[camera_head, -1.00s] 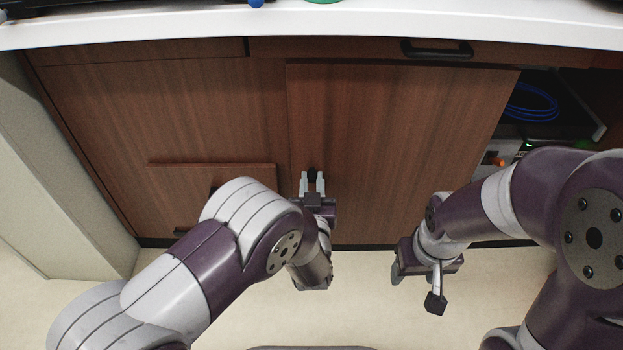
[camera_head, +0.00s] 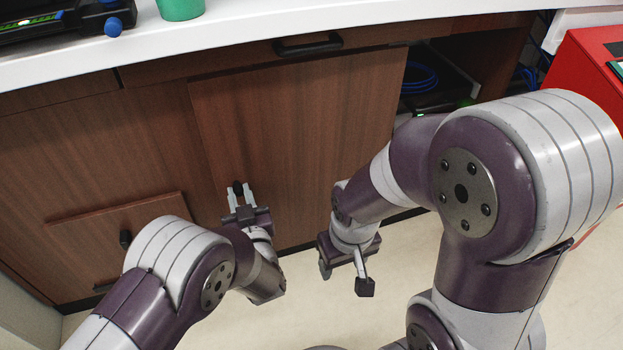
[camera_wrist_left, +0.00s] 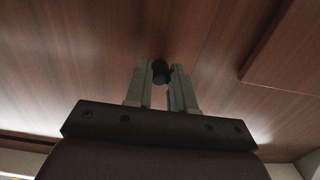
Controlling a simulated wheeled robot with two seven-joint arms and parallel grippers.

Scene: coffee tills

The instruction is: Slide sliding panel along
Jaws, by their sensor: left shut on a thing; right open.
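The sliding panel (camera_head: 300,125) is a brown wood-grain cabinet door under the white counter. It covers the middle of the cabinet front, and an opening shows to its right. A small black knob (camera_wrist_left: 160,70) sits near the panel's left edge. My left gripper (camera_head: 239,192) is shut on this knob; the left wrist view shows its two fingers on either side of it. My right gripper (camera_head: 345,275) is open and empty, low in front of the panel and apart from it.
The cabinet opening (camera_head: 440,70) holds a dark box and a coiled blue cable (camera_head: 420,78). A black drawer handle (camera_head: 307,44) sits above the panel. A lower wooden front (camera_head: 120,220) stands out at left. A red unit (camera_head: 585,85) stands at right. Pale floor lies below.

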